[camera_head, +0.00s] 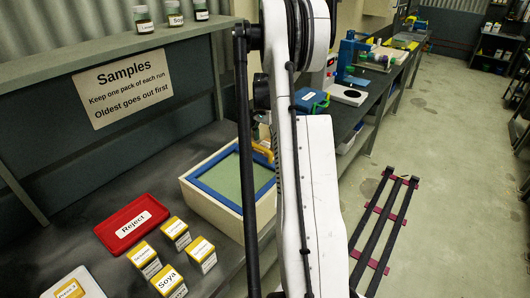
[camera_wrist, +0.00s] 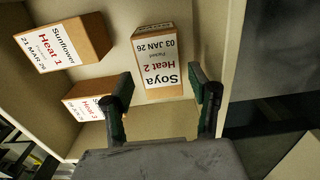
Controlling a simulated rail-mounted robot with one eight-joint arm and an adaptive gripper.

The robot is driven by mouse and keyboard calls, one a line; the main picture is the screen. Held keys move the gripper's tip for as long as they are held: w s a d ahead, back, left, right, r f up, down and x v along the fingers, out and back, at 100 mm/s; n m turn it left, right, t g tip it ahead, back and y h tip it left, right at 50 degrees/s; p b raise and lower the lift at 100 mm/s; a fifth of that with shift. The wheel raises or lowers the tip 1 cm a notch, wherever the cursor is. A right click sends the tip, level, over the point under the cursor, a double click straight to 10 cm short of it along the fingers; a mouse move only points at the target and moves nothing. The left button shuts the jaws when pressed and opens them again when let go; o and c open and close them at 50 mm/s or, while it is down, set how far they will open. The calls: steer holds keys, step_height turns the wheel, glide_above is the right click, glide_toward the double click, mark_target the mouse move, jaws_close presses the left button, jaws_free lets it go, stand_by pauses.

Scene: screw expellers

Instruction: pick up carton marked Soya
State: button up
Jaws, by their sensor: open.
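In the wrist view a brown carton with a white label reading Soya, Heat 2 (camera_wrist: 158,52) stands in a cream-walled space. My gripper (camera_wrist: 160,80) is open, with one dark finger towards each side of this carton's near end. I cannot tell whether the fingers touch it. In the head view my arm hides the gripper. A yellow-topped carton marked Soya (camera_head: 168,282) stands on the bench there; I cannot tell whether it is the same one.
Cartons marked Sunflower Heat 1 (camera_wrist: 62,42) and Heat 3 (camera_wrist: 88,102) stand left of the Soya carton. A cream wall (camera_wrist: 232,50) is close on its right. The bench holds a red Reject tray (camera_head: 131,224) and a blue-rimmed cream box (camera_head: 215,198).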

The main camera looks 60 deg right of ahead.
mark_target(265, 146)
step_height(265, 146, down, 4)
steer(key=shift+r, duration=0.15)
steer(key=shift+c, duration=0.3)
steer(key=c, duration=1.1)
steer(key=shift+r, duration=0.1)
